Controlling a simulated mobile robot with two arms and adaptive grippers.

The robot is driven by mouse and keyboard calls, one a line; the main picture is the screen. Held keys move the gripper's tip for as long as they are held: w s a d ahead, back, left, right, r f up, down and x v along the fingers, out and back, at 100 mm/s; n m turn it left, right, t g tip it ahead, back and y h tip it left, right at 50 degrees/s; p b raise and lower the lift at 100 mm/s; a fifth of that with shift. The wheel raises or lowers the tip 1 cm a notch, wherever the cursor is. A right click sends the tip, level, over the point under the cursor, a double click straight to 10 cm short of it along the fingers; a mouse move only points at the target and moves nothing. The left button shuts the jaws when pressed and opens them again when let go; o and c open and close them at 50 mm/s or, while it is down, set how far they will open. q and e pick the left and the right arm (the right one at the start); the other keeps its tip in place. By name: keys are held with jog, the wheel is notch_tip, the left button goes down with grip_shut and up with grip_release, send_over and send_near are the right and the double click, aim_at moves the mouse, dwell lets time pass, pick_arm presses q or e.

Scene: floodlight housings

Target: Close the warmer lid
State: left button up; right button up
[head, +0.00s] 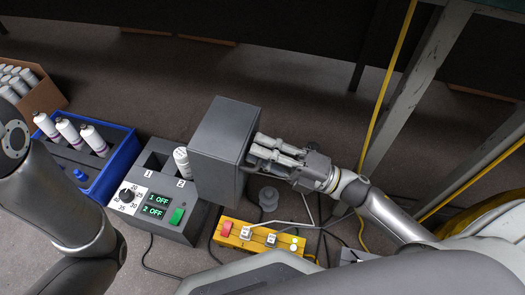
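The warmer (155,212) is a grey box with slots marked 1 and 2, a dial, a display reading "1 OFF" and "2 OFF", and a green switch. Its grey lid (226,135) stands raised at the right side of the slots. A white cartridge (181,161) stands in slot 2; slot 1 looks empty. My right gripper (254,150) is at the right face of the lid, its fingertips against or very near it. Contact and finger gap are unclear. My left arm shows at the left edge, but its gripper is out of view.
A blue tray (118,163) with several white cartridges stands left of the warmer. A cardboard box (46,97) of cartridges is behind it. A yellow control box (262,238) with cables lies right of the warmer. A grey metal frame (412,85) stands at right.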

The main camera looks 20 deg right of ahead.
jog(key=shift+c, duration=0.3)
grip_shut()
